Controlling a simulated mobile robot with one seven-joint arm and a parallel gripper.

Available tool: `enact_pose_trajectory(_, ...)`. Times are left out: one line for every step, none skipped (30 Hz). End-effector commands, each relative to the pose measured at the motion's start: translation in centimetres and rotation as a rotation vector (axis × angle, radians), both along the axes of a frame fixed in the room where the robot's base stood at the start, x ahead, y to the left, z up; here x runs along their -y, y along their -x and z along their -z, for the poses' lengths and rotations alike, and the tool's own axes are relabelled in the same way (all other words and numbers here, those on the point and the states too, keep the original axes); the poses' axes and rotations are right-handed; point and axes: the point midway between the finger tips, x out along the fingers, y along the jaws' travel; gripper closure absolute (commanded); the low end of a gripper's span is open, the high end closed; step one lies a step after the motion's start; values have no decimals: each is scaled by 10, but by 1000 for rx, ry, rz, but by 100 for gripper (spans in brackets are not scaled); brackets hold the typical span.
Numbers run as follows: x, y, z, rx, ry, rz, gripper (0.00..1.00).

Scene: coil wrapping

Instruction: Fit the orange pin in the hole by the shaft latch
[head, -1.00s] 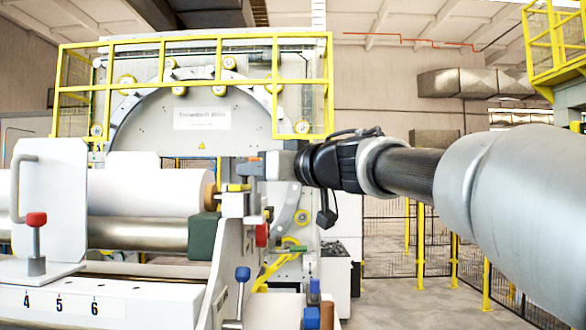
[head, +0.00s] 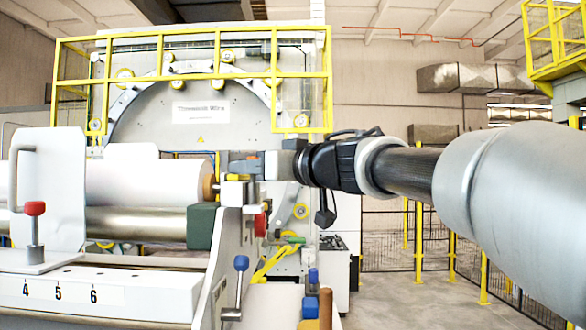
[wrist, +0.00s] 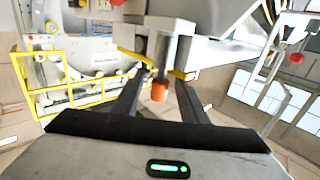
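The orange pin (wrist: 160,90) shows in the wrist view between the two dark fingers of my gripper (wrist: 160,78), with a gap on both sides of it. Its far end meets grey latch parts (wrist: 166,45), and I cannot tell whether it sits in a hole. In the head view my gripper (head: 238,167) is level beside the shaft end, over the latch. Only a small bit of orange shows at its upper edge; the fingers hide the rest. A yellow piece (head: 237,177) lies just under the fingers. The hole is not visible.
The white roll (head: 145,183) on its shaft lies left of the gripper, with a dark green block (head: 201,227) below its end. A blue-knobbed lever (head: 241,263) and a red-knobbed lever (head: 35,208) stand in front. Yellow railing (head: 300,70) is behind.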

Motion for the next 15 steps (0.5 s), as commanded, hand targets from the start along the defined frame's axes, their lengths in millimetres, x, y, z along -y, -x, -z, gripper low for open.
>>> enact_pose_trajectory(0, 0, 0, 0, 0, 0, 60)
enact_pose_trajectory(0, 0, 0, 0, 0, 0, 60)
enact_pose_trajectory(0, 0, 0, -1, 1, 0, 60)
enact_pose_trajectory(0, 0, 0, -1, 1, 0, 60)
enact_pose_trajectory(0, 0, 0, -1, 1, 0, 60)
enact_pose_trajectory(1, 1, 0, 0, 0, 0, 60)
enact_pose_trajectory(3, 2, 0, 0, 0, 0, 60)
enact_pose_trajectory(4, 4, 0, 0, 0, 1, 60)
enact_pose_trajectory(8, 6, 0, -1, 1, 1, 60)
enact_pose_trajectory(11, 9, 0, -1, 1, 2, 60)
enact_pose_trajectory(15, 12, 0, 1, 1, 3, 60)
enact_pose_trajectory(20, 17, 0, 1, 1, 3, 60)
enact_pose_trajectory(24, 22, 0, 1, 1, 2, 60)
enact_pose_trajectory(30, 26, 0, 1, 1, 3, 60)
enact_pose_trajectory(37, 33, 0, 1, 1, 3, 60)
